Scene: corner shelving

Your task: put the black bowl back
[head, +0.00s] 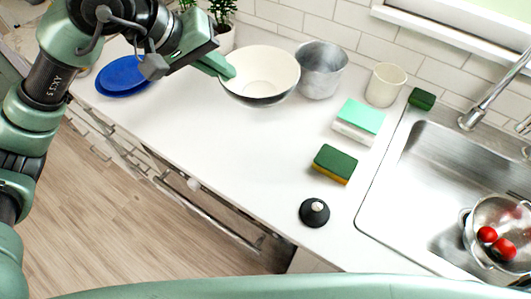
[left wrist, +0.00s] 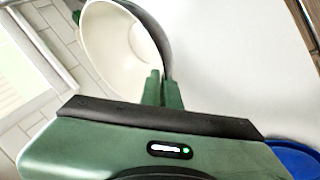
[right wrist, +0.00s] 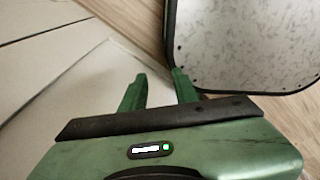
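The black bowl (head: 264,100), black outside and cream inside, is at the back of the white counter, left of a metal pot. My left gripper (head: 226,70) is at its left rim. In the left wrist view the bowl (left wrist: 118,48) is beyond the fingers, and its rim runs between the nearly closed fingertips (left wrist: 162,88). The gripper looks shut on the rim. I cannot tell whether the bowl touches the counter. My right gripper (right wrist: 158,90) has its fingers apart with nothing between them; it is not visible in the head view.
The metal pot (head: 321,72) and a cream cup (head: 385,85) stand along the tiled wall. Blue plates (head: 122,75) and a plant (head: 222,15) are left. Sponges (head: 335,163) and a black lid (head: 314,212) lie right, before the sink (head: 400,205). The middle counter is clear.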

